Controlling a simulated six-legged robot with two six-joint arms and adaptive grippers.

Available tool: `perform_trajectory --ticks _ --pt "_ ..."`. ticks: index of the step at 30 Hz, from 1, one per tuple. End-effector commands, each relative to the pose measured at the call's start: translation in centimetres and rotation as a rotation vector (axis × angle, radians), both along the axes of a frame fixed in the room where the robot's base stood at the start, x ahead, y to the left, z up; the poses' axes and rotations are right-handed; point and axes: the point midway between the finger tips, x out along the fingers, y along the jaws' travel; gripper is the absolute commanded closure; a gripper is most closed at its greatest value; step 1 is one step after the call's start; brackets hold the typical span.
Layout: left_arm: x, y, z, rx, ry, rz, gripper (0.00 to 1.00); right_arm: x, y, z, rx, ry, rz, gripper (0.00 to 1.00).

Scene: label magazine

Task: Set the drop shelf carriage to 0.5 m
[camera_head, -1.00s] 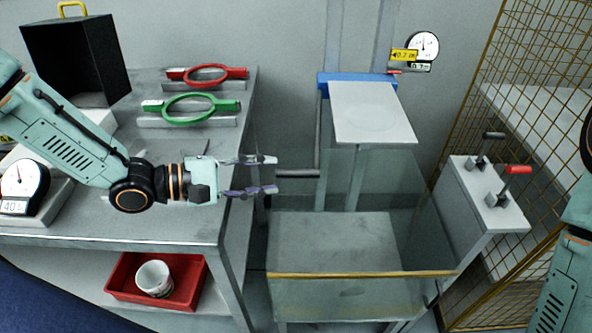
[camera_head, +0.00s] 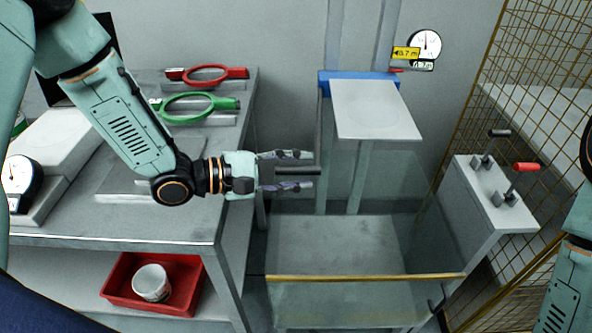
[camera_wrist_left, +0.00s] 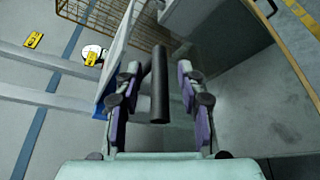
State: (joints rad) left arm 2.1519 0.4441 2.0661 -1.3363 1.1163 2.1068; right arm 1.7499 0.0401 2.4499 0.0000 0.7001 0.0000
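The drop shelf carriage has a blue crossbar (camera_head: 357,77) and a flat grey shelf plate (camera_head: 375,100), high on two grey rails (camera_head: 382,35). A yellow tag (camera_head: 405,53) beside it appears to read 0.7 m. A dark bar handle (camera_head: 316,171) sticks out below the carriage, left of the rails. My left gripper (camera_head: 308,170) is open, its fingers on either side of this bar. In the left wrist view the dark bar (camera_wrist_left: 160,95) lies between the open fingers (camera_wrist_left: 160,70), with gaps at both sides. My right gripper is out of view.
A round dial (camera_head: 427,45) hangs by the rails. A clear-walled bin with a yellow front edge (camera_head: 365,277) stands below the plate. A pedestal with red and black levers (camera_head: 480,180) and a mesh fence are right. The bench (camera_head: 150,234) with red and green rings is left.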

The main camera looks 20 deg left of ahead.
Motion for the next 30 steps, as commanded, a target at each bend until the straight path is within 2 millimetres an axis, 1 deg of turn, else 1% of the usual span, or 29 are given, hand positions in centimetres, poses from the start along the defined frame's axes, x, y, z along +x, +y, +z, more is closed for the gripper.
perform_trajectory --ticks 5,18,30 --pt "-0.01 0.02 0.01 0.000 0.000 0.000 0.62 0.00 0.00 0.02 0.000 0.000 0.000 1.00" --pt "-0.03 0.01 0.02 0.000 0.000 0.000 0.99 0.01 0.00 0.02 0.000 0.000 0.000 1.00" --pt "-0.06 0.00 0.02 0.000 0.000 -0.002 1.00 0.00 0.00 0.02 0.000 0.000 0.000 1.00"
